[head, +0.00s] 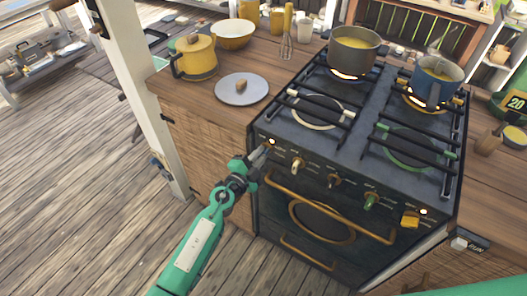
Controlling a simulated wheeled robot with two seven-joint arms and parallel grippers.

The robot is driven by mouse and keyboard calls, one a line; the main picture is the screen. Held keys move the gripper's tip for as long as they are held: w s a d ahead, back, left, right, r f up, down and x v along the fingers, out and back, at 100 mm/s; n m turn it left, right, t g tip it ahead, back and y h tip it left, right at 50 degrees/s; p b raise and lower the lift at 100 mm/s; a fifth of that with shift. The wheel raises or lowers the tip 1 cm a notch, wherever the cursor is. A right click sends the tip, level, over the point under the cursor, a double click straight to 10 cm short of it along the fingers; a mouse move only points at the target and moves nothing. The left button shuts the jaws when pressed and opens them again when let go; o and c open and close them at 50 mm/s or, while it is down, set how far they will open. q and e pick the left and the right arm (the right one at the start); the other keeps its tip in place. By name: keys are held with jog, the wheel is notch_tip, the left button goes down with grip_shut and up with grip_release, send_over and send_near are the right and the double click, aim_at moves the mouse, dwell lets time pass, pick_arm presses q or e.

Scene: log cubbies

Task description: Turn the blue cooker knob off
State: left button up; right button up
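The dark cooker (330,215) has a row of knobs along its front edge. I can make out a pale knob (297,164), a dark knob (333,181), a green knob (371,200) and a yellow knob (410,218). No blue knob shows clearly. My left gripper (263,154) is at the left end of the knob row, beside a small lit lamp (271,142), and covers the panel there. Whether its fingers are open, shut or touching a knob is too small to tell. My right gripper is not in view.
A grey pot (353,55) and a blue pot (436,83) stand on lit back burners. A second lamp (423,211) glows near the yellow knob. Open floor lies left.

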pick_arm(q)
jog(key=shift+c, duration=1)
jog(key=n+p, duration=0.2)
jog(key=n, duration=0.2)
